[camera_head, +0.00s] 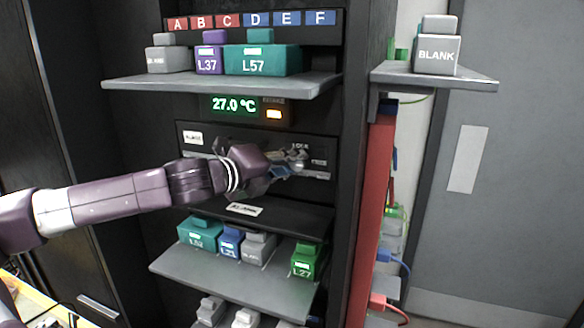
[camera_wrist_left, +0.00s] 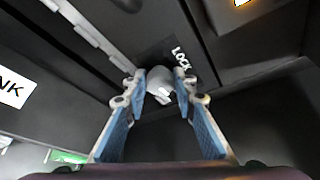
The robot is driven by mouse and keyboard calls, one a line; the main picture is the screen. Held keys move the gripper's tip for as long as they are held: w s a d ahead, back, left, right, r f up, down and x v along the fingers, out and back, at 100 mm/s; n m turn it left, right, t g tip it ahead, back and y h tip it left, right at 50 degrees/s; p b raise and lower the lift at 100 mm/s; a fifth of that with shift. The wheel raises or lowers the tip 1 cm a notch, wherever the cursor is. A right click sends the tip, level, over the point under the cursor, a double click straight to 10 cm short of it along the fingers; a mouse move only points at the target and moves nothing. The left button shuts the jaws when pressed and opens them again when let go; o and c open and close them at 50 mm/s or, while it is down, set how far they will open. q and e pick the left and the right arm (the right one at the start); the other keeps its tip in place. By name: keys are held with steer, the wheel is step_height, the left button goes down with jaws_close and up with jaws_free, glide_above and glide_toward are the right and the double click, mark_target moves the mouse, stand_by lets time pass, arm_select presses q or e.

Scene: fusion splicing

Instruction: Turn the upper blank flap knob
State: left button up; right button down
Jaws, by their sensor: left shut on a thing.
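The flap knob (camera_wrist_left: 160,86) is a small grey round knob below the white LOCK label (camera_wrist_left: 180,58) in the left wrist view. My left gripper (camera_wrist_left: 165,97) has its fingertips on both sides of the knob and is shut on it. In the head view my left gripper (camera_head: 290,168) reaches from the left to the right part of the black flap panel (camera_head: 320,148). The gripper hides most of the knob there. My right gripper does not show.
A lower grey shelf (camera_head: 215,270) holds several modules. A side shelf at right bears a grey BLANK module (camera_head: 436,54).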

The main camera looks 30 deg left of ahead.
arm_select(q)
steer(key=shift+f+n+t+h+b, duration=0.4)
steer(key=shift+n+b, duration=0.8)
steer(key=shift+b, duration=1.1)
steer(key=n+t+b, duration=0.1)
steer(key=n+b, duration=0.2)
steer(key=b, duration=0.2)
steer(key=shift+f, duration=0.2)
steer(key=shift+n+t+h+b, duration=0.3)
steer(key=shift+n+t+b, duration=0.3)
steer(key=shift+n+b, duration=0.3)
steer(key=n+b, duration=0.1)
steer(key=n, duration=0.1)
steer(key=n+t+b, duration=0.1)
steer(key=n, duration=0.2)
steer(key=shift+d+f+t+y+b, duration=0.1)
steer(key=shift+f+t+y+b, duration=0.05)
steer(key=shift+t+y+b, duration=0.2)
steer(key=n+t+y+b, duration=0.1)
steer(key=n+y, duration=0.1)
steer(key=n, duration=0.3)
steer(key=shift+w+d+b, duration=0.1)
steer(key=shift+b, duration=0.25)
steer(key=shift+n+y, duration=0.35)
steer(key=shift+n, duration=0.15)
steer(key=o, duration=1.2)
steer(key=shift+c, duration=0.2)
